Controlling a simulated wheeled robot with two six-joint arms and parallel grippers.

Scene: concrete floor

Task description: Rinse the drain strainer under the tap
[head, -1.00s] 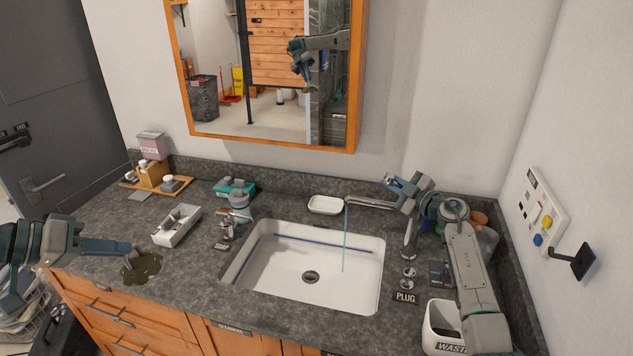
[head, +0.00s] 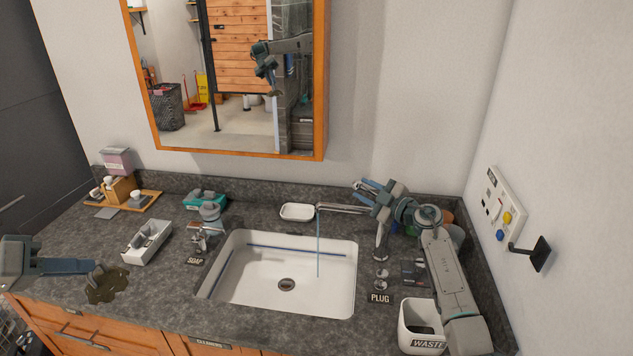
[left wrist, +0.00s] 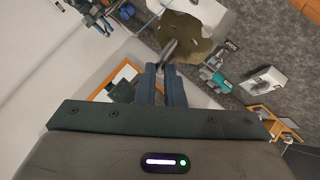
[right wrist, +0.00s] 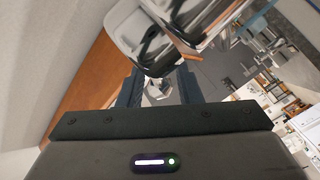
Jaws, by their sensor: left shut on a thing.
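The drain strainer (head: 107,286) is a flat, olive-brown, ragged-edged disc with a grey stem. My left gripper (head: 92,268) is shut on the stem; the disc appears over the counter's left front, left of the sink (head: 222,290). In the left wrist view the strainer (left wrist: 196,40) is beyond the closed fingers (left wrist: 166,70). The chrome tap (head: 343,209) has its spout over the sink, and a thin blue water stream (head: 318,245) falls from it. My right gripper (head: 372,190) is open beside the tap; its fingers stand apart around a small chrome part in the right wrist view (right wrist: 158,88).
A white soap dish (head: 297,211) lies behind the sink. A waste bin (head: 405,325) stands at the right front. The mirror (head: 321,90) hangs behind.

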